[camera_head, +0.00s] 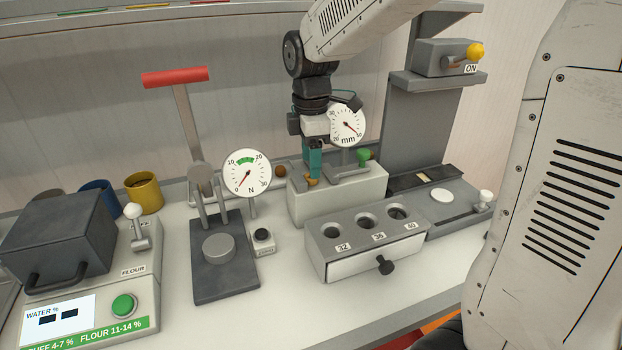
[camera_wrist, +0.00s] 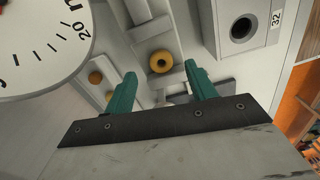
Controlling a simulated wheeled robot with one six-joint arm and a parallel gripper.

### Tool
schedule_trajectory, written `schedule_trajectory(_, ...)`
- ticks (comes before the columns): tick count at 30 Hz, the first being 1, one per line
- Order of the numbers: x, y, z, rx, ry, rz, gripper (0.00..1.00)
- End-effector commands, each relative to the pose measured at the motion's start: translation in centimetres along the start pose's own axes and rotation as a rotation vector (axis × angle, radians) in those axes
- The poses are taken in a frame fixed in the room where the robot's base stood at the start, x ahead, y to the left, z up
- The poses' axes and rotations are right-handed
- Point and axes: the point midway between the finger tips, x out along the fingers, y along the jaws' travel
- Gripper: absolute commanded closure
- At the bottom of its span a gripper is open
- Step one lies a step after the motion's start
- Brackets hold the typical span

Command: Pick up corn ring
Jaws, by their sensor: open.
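The corn ring (camera_wrist: 162,62) is a small orange-yellow ring with a dark hole, on a grey fixture in the wrist view. My gripper (camera_wrist: 160,74) has two teal fingers, spread open and empty. In the wrist picture the ring lies between and just beyond the fingertips; I cannot tell the height gap. In the head view my gripper (camera_head: 315,172) points down over the pale gauge block (camera_head: 335,204). A small orange bit shows there by the fingertips, mostly hidden by them.
The mm dial (camera_head: 347,125) stands close beside my gripper. A block with holes marked 32, 36 and 40 (camera_head: 345,264) is in front. A grey stand with a yellow-knobbed lever (camera_head: 475,51) rises to the right. An N dial press (camera_head: 246,173) is left.

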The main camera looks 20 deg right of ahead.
Motion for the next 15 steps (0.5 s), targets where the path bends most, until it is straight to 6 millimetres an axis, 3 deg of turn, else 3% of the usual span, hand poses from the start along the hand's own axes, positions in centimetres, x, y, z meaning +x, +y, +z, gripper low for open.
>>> schedule_trajectory(6,2.9,-0.2,0.0,0.000,-0.001,-0.002,0.44)
schedule_trajectory(14,3.2,-0.1,-0.1,0.001,-0.001,0.000,0.44)
schedule_trajectory(15,3.2,-0.1,-0.1,0.001,-0.001,0.000,0.52)
